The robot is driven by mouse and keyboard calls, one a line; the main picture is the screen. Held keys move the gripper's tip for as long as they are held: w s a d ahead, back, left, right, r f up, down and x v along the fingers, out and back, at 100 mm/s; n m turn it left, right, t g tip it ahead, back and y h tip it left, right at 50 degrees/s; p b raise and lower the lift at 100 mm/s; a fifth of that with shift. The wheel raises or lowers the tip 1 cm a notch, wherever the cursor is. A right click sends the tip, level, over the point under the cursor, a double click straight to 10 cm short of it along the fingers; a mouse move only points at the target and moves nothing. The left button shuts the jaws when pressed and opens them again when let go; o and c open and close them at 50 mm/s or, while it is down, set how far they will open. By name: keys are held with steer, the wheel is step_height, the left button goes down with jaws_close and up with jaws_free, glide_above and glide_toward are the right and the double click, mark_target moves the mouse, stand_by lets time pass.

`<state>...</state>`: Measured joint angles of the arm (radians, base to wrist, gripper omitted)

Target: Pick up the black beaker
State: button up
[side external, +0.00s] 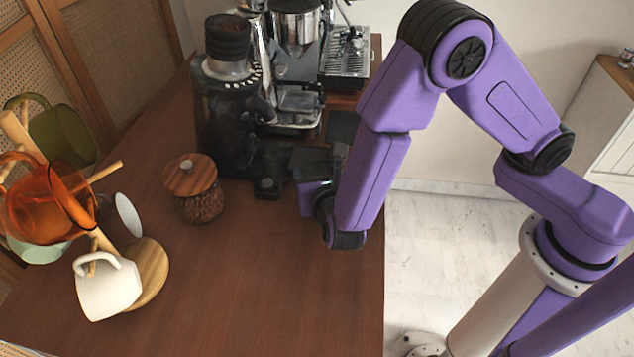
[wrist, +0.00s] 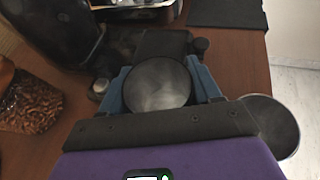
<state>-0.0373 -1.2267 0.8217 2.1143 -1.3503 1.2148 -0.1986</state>
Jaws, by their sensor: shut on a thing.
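In the wrist view the black beaker (wrist: 160,84) has a dark round rim and a grey inside, and its mouth faces the camera. My gripper (wrist: 161,88) has its blue fingers closed on either side of it, so it is shut on the beaker. In the side external view my gripper (side external: 308,188) is low near the table, beside the coffee grinder. The beaker cannot be made out clearly there, as the arm and dark items cover that spot. I cannot tell whether its base touches the table.
A grey round cup (wrist: 273,125) stands close right of my gripper. The black grinder (side external: 222,125) and espresso machine (side external: 297,75) are behind. A bean jar (side external: 193,188) is left, and a mug tree (side external: 148,272) farther left. The front table (side external: 270,300) is clear.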

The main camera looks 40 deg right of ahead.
steer(key=s+d+r, duration=0.7)
steer(key=s+r, duration=0.3)
steer(key=s, duration=0.2)
steer(key=n+t+y, duration=0.1)
steer(key=n+y, duration=0.7)
steer(key=y, duration=0.2)
glide_above(304, 157)
steer(key=f, duration=0.6)
steer(key=shift+s+d+f, duration=0.1)
steer(key=shift+s+f, duration=0.1)
steer(key=shift+f, duration=0.1)
steer(key=shift+w+f, duration=0.3)
steer(key=shift+f, duration=1.6)
